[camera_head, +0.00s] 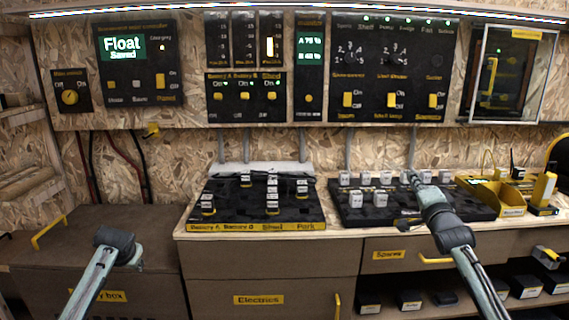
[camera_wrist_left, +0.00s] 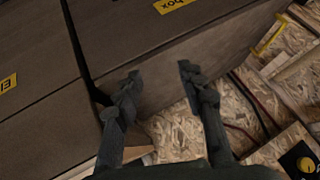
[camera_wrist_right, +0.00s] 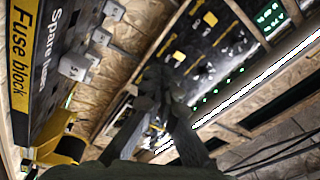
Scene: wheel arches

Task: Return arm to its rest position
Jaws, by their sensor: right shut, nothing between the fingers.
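My right arm reaches in from the lower right in the head view, and its gripper (camera_head: 412,176) is over the back of the right-hand black fuse block (camera_head: 400,205). In the right wrist view the gripper's fingers (camera_wrist_right: 165,72) are together with nothing between them. My left arm (camera_head: 97,275) comes in from the lower left in the head view, in front of the brown box front. In the left wrist view my left gripper (camera_wrist_left: 158,72) has its fingers apart and empty, over the brown box (camera_wrist_left: 170,60).
Another black block (camera_head: 255,215) with several grey fuses stands left of centre on the counter. A yellow bin (camera_head: 490,192) and a yellow device (camera_head: 543,190) stand at right. Control panels (camera_head: 390,70) line the back wall. Drawers with yellow handles (camera_head: 435,261) are below.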

